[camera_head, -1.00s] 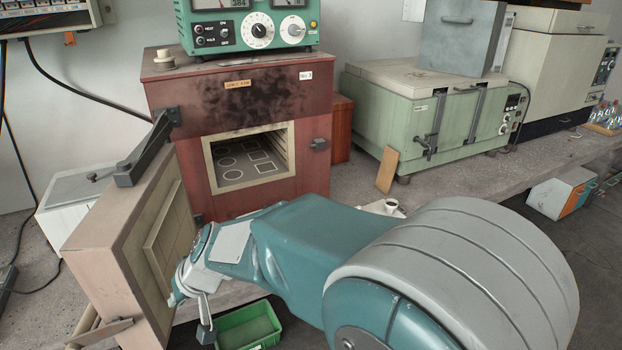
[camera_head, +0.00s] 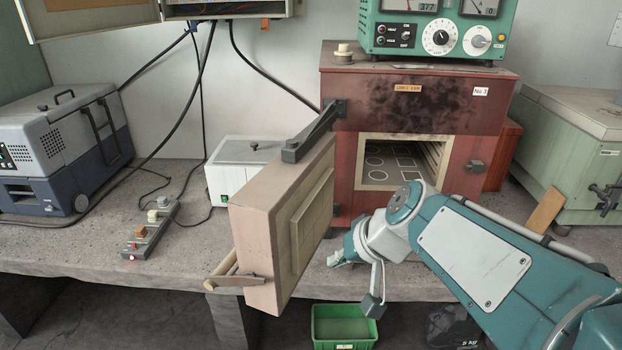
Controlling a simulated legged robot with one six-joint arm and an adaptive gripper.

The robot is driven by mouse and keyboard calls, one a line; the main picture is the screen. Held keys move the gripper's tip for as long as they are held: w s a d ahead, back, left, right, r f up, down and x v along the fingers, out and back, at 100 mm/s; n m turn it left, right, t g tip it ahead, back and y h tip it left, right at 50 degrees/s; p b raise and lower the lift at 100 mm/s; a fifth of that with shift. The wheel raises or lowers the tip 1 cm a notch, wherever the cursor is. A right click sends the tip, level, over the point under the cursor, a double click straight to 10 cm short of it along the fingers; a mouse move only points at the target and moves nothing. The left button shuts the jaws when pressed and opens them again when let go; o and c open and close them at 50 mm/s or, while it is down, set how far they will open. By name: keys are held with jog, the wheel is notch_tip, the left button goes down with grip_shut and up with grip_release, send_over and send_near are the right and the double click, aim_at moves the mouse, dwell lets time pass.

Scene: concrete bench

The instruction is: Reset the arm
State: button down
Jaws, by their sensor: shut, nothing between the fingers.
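My teal and grey arm reaches in from the lower right of the head view. My gripper (camera_head: 342,256) is at its end, small and partly hidden by the wrist, beside the open furnace door and below and in front of the furnace mouth. It is shut and holds nothing that I can see. The dark red furnace (camera_head: 340,110) stands on the bench with its chamber open. Its thick door (camera_head: 280,225) is swung out to the left of my gripper.
The concrete bench (camera_head: 180,245) holds a white box (camera_head: 232,172), a power strip (camera_head: 150,232) and a blue-grey machine (camera_head: 60,150). A green bin (camera_head: 344,320) is below the bench edge. A tan board (camera_head: 545,212) and a green chest (camera_head: 575,150) are at right.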

jog(key=s+d+f+h, duration=0.1)
jog(key=s+d+h, duration=0.4)
jog(key=s, duration=0.8)
jog(key=shift+s+d+f, duration=0.4)
jog(key=shift+d, duration=1.25)
